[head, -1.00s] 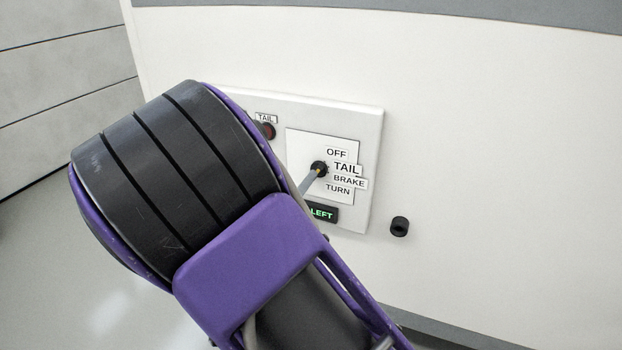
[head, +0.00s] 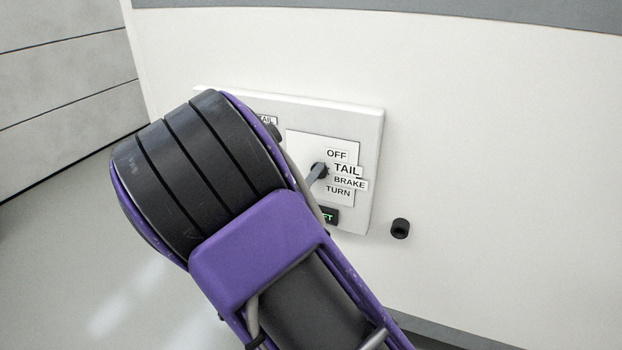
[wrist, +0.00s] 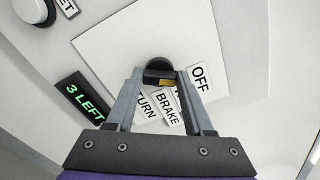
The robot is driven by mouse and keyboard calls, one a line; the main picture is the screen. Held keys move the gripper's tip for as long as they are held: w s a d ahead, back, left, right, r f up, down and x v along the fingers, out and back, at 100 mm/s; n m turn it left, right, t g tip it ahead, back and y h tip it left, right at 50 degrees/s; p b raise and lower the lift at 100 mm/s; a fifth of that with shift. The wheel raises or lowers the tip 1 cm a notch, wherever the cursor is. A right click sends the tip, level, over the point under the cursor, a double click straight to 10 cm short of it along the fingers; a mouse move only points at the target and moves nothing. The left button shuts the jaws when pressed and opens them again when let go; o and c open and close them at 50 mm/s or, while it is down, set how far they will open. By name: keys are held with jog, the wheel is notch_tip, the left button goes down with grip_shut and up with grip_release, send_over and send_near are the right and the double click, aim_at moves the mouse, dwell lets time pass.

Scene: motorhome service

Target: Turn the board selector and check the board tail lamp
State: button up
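The board selector knob (head: 319,170) is a round black knob on a white plate beside the labels OFF, TAIL, BRAKE and TURN. TAIL (head: 348,171) is printed larger than the others. In the wrist view the knob (wrist: 160,66) shows a gold mark facing the labels. My gripper (wrist: 161,75) has one grey finger on each side of the knob, with no clear gap, and looks shut on it.
A green-lit display (wrist: 84,98) reads "3 LEFT" below the plate. A small black cylinder (head: 400,228) sticks out of the white wall right of the board (head: 368,130). The wall further right is clear.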

grip_shut()
jog(key=shift+m, duration=0.3)
jog(key=shift+d+m+b, duration=0.1)
jog(key=shift+m+b, duration=1.1)
jog(key=shift+m, duration=2.3)
jog(key=shift+s, duration=0.1)
jog(key=o, duration=0.9)
grip_release()
jog(key=shift+r, duration=0.1)
jog(key=shift+c, duration=0.2)
